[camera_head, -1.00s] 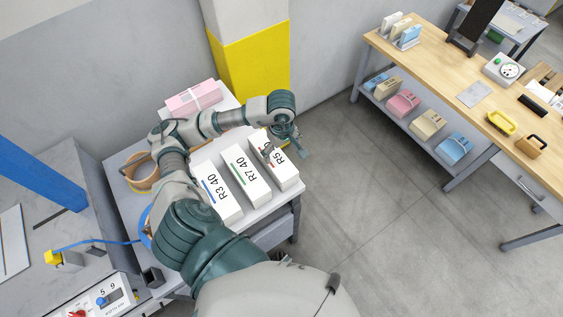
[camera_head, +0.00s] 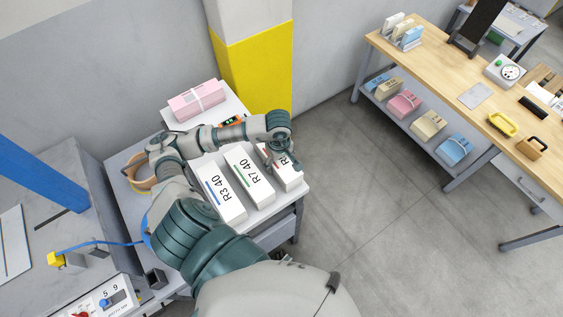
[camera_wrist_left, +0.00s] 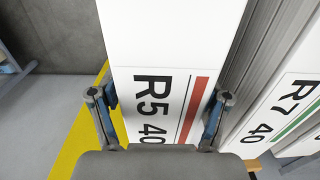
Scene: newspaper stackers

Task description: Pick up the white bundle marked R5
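The white bundle marked R5 (camera_head: 290,180) lies at the right end of a row of white bundles on the grey table (camera_head: 262,215). In the head view my arm hides part of its label. The left wrist view shows the bundle (camera_wrist_left: 170,40) close up with "R5 40" and a red stripe. My left gripper (camera_head: 272,160) is over it. In the left wrist view the fingers (camera_wrist_left: 160,108) are spread, one near each long side of the bundle; I cannot tell whether they touch it. My right gripper is not in view.
The white R7 bundle (camera_head: 246,180) lies close beside R5, with the R3 bundle (camera_head: 220,195) further left. A pink bundle (camera_head: 196,100) lies behind my arm. A yellow-and-white pillar (camera_head: 255,70) stands behind the table. Floor to the right is clear up to a wooden workbench (camera_head: 440,60).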

